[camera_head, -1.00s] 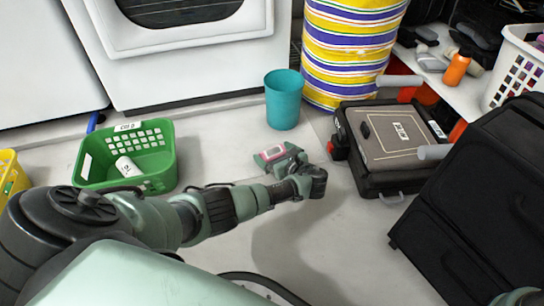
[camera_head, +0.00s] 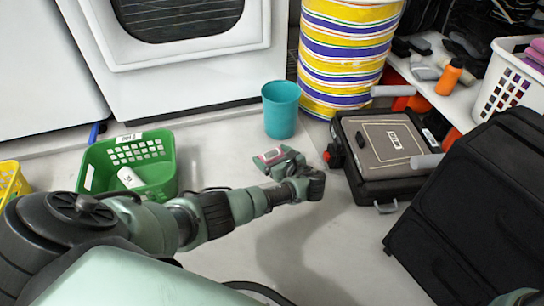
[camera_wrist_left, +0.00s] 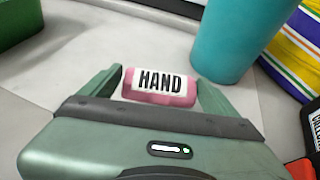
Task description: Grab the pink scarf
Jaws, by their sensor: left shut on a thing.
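My left gripper (camera_head: 279,159) is low over the floor, in front of the teal bin. In the left wrist view its two green fingers (camera_wrist_left: 159,92) are shut on a small pink block (camera_wrist_left: 160,90) with a white label reading HAND. The block also shows in the head view (camera_head: 270,156). Pink cloth (camera_head: 537,46) shows at the top of the white basket (camera_head: 504,87) at the far right; I cannot tell whether it is a scarf. My right gripper is not in view.
The teal bin (camera_head: 281,112) stands just behind my left gripper. A green basket (camera_head: 155,160) is to the left. A black case (camera_head: 384,180) and a large black suitcase (camera_head: 475,215) are to the right. A striped round hamper (camera_head: 345,55) stands behind. Floor between is clear.

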